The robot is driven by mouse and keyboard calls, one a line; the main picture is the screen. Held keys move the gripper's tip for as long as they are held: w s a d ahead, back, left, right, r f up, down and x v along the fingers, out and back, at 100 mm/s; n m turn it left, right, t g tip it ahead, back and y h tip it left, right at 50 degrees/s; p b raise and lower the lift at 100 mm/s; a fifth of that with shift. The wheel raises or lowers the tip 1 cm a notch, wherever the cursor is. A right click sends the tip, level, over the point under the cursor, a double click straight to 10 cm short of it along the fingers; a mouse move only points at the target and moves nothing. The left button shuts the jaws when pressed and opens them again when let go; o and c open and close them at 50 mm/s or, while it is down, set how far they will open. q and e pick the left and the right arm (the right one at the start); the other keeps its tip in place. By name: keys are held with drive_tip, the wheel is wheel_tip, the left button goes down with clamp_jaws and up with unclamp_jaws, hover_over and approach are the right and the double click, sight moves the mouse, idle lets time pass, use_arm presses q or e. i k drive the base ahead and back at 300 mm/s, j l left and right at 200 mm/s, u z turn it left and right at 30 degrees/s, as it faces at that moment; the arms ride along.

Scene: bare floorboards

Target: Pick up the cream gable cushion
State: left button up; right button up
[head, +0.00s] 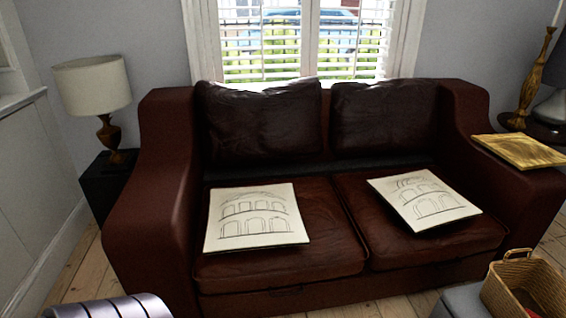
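Two flat, square cream cushions with black line drawings of arches lie on the seat of the brown leather sofa (282,278). The left cream cushion (257,216) lies on the left seat pad. The right cream cushion (424,202) lies turned at an angle on the right seat pad. Both drawings look like tiers of arches, and I cannot tell which one is the gable cushion. Neither of my grippers is in view, and nothing touches the cushions from above.
A flat gold square piece (518,151) lies on the sofa's right arm. A wicker basket (526,286) stands at the lower right on a grey surface. A table lamp (93,88) stands on a dark side table at left. Bare floorboards (84,272) show at the left.

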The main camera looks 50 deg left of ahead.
sight(263, 217)
drive_tip(key=u, duration=1.75)
